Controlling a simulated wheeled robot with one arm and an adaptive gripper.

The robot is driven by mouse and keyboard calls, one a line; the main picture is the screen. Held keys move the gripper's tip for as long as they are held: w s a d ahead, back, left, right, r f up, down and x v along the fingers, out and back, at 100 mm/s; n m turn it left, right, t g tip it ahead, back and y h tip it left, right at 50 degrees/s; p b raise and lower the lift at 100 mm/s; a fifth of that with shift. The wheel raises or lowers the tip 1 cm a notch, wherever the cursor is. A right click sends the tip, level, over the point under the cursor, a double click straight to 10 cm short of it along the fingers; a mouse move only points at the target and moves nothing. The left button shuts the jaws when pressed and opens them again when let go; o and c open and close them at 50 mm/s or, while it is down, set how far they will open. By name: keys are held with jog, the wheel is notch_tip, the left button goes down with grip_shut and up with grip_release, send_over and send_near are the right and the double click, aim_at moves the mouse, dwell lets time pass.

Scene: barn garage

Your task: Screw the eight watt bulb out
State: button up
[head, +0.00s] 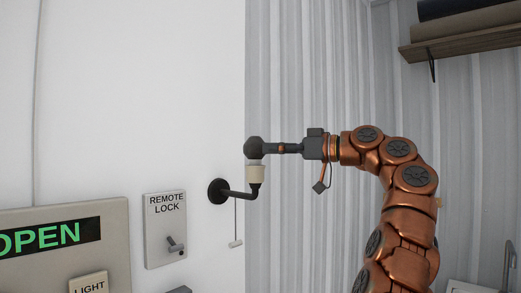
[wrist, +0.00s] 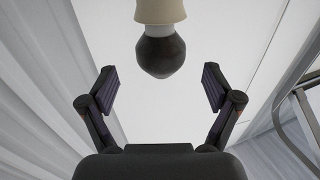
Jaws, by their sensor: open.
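The bulb (head: 254,149) is a dark grey, rounded bulb, standing upright in a cream socket (head: 256,173). The socket sits on a black wall bracket (head: 235,193). In the wrist view the bulb (wrist: 161,53) hangs from the top of the picture, with a white collar between it and the socket (wrist: 160,11). My gripper (head: 276,148) reaches in level from the right at the bulb's height. In the wrist view my gripper (wrist: 155,88) is open and empty, its fingers spread wide to either side, with the bulb centred between them near the fingertips. I see no contact. I cannot read the bulb's wattage.
A pull cord with a small handle (head: 236,244) hangs beneath the bracket. The white wall carries a REMOTE LOCK switch plate (head: 165,230) and an OPEN sign panel (head: 118,252). A wooden shelf (head: 470,47) is at upper right. Space above the bulb looks clear.

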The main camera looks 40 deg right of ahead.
jog(key=v, duration=0.6)
jog(key=shift+s, duration=0.15)
dwell(0.3)
jog(key=v, duration=0.7)
dwell(0.8)
dwell(0.5)
